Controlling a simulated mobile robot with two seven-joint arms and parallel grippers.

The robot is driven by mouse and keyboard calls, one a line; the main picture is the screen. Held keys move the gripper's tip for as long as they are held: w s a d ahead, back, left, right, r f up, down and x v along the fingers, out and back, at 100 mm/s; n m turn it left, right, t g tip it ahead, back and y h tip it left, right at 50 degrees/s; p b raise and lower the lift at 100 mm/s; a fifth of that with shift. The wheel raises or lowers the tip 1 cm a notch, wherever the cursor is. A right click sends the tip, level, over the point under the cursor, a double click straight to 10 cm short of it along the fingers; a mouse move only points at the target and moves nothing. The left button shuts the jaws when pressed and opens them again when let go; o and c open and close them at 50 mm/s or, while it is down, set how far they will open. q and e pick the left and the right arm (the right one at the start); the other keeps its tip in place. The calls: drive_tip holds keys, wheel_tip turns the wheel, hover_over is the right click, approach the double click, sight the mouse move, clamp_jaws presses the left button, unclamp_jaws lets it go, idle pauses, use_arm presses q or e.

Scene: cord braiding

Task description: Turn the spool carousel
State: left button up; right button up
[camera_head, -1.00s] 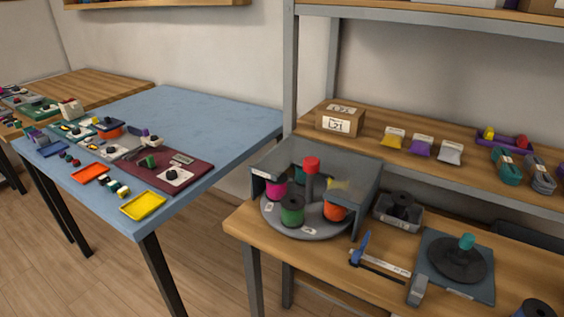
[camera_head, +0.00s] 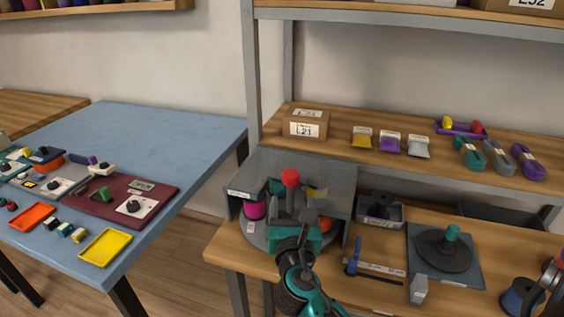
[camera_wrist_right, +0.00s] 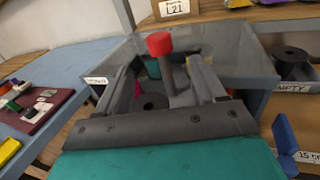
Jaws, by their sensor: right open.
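The spool carousel is a grey disc (camera_head: 256,236) under a grey, see-through housing (camera_head: 335,178). A post with a red knob (camera_head: 290,177) rises from its middle; the knob also shows in the wrist view (camera_wrist_right: 159,43). A magenta spool (camera_head: 254,210) sits on the left and an orange spool (camera_head: 325,224) on the right. Contact cannot be told.
A box labelled L21 (camera_head: 306,124) stands on the shelf above. Right of the carousel are a grey tray with a black spool (camera_head: 380,211), a blue-handled tool (camera_head: 353,256) and a dark round piece on a mat (camera_head: 446,249). A blue table (camera_head: 165,130) stands left.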

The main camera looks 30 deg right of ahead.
sight(291, 169)
drive_tip(key=x, duration=0.8)
drive_tip(key=r+x, duration=0.1)
drive_tip(key=x, duration=0.4)
clamp_jaws()
idle(0.5)
